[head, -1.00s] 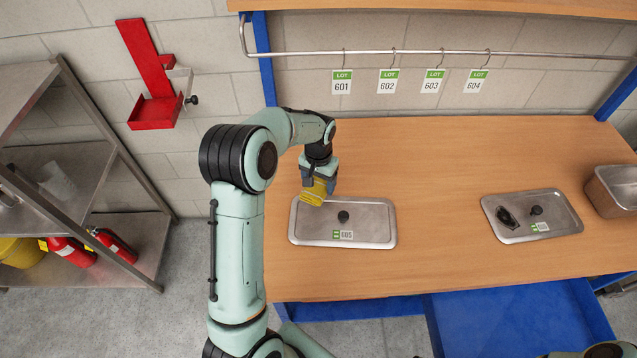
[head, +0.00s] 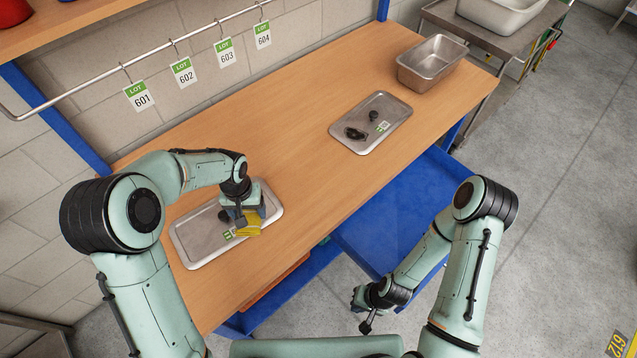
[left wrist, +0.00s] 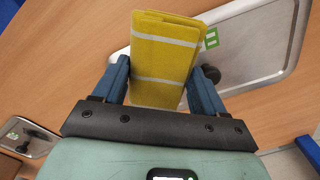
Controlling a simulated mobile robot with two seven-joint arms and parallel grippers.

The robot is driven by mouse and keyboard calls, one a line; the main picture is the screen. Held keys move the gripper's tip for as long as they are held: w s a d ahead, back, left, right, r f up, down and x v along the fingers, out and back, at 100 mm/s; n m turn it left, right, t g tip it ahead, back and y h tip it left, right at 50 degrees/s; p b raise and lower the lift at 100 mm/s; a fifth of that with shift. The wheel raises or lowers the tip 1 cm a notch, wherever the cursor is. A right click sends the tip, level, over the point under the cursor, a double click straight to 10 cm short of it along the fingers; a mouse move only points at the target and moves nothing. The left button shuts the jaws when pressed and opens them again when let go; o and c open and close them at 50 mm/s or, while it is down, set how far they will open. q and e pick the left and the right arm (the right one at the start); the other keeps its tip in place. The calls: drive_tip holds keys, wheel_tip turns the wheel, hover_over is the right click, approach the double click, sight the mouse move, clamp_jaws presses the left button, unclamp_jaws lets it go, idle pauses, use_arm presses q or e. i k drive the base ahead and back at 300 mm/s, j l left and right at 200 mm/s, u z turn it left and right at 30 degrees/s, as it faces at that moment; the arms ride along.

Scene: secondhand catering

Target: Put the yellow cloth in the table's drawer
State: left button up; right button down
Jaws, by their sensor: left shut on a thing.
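The yellow cloth (head: 248,230) is folded into a flat bundle with pale stripes, clear in the left wrist view (left wrist: 165,60). My left gripper (head: 242,212) is shut on it, with a blue finger on each side, over the right part of the near steel lid. I cannot tell how high the cloth is above the lid. The table's blue drawer (head: 425,190) is pulled out at the table's front edge, to the right of the cloth. Its visible floor looks bare. My right gripper (head: 364,308) is low in front of the drawer; its jaws are too small to judge.
The near lid (head: 190,246) and a second lid (head: 395,108) with dark items lie on the wooden table (head: 300,150). A steel pan (head: 432,62) stands at the far end. Lot tags hang from a rail behind. The table between the lids is clear.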

sight(391, 220)
drive_tip(key=k+l, duration=0.15)
drive_tip(key=l, duration=0.15)
drive_tip(key=k+l, duration=0.1)
drive_tip(key=l, duration=0.25)
drive_tip(key=l+z, duration=0.1)
drive_tip(key=l, duration=0.4)
drive_tip(key=i+l, duration=0.15)
drive_tip(key=l, duration=0.3)
drive_tip(key=l+z, duration=0.15)
drive_tip(key=l, duration=0.35)
drive_tip(key=i+l, duration=0.15)
drive_tip(key=l, duration=0.3)
drive_tip(key=l+z, duration=0.05)
